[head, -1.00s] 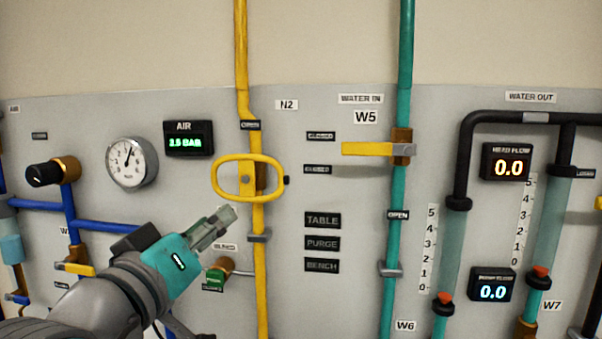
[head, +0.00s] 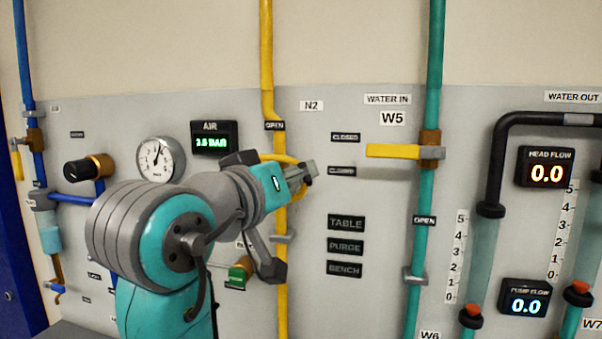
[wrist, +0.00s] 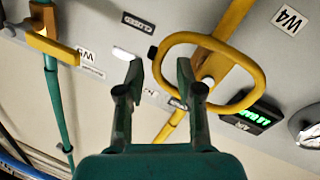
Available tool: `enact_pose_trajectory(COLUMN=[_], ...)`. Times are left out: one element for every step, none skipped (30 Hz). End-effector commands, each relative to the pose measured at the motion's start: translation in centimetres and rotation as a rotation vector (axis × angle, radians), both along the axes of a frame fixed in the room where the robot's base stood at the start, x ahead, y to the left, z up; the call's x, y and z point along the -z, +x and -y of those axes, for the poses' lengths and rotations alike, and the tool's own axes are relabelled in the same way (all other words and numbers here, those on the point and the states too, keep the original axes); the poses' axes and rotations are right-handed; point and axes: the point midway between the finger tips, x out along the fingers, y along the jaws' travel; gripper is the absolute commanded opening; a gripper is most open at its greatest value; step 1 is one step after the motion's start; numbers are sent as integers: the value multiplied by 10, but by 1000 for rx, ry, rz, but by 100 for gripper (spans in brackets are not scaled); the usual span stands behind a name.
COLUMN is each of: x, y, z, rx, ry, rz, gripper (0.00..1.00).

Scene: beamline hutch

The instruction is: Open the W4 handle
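The W4 label (wrist: 288,20) shows in the wrist view beside a yellow pipe. A yellow oval ring handle (wrist: 258,75) sits across that pipe. In the head view my arm hides most of this handle (head: 278,158); its top edge and right side show. My gripper (head: 311,173) is at the handle's right end. In the wrist view my gripper (wrist: 158,72) is open, its two fingers apart, with the ring's near end between them. I cannot tell whether they touch it. An OPEN label (head: 274,125) is above the handle and a CLOSED label (head: 341,171) is to its right.
To the right, a yellow lever (head: 393,151) sticks out from the green W5 pipe (head: 421,190). A gauge (head: 160,158) and the AIR display (head: 214,138) are behind my arm to the left. A green-capped fitting (head: 240,272) is below.

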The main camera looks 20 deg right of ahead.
Motion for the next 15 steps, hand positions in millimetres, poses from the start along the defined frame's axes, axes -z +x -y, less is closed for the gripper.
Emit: enact_pose_trajectory(x=[0,0,0,0,0,0,0,0,0,0,0,0,0,0,0], y=[4,7,9,11,13,14,15,16,16,17,17,17,17,17,17], z=[6,8,11,13,15,16,17,18,18,19,19,19,19,19,19], rx=[2,2,2,2,1,0,0,0,0,0,0,0,-1,-1,-1], ry=[0,-1,-1,-1,-1,-1,-1,-1,-1,-1,0,0,0,0,0], rz=[0,0,0,0,0,-1,-1,-1,-1,-1,0,0,0,0,0], gripper=[36,36,36,36,36,36,36,36,36,36,36,36,36,36,36])
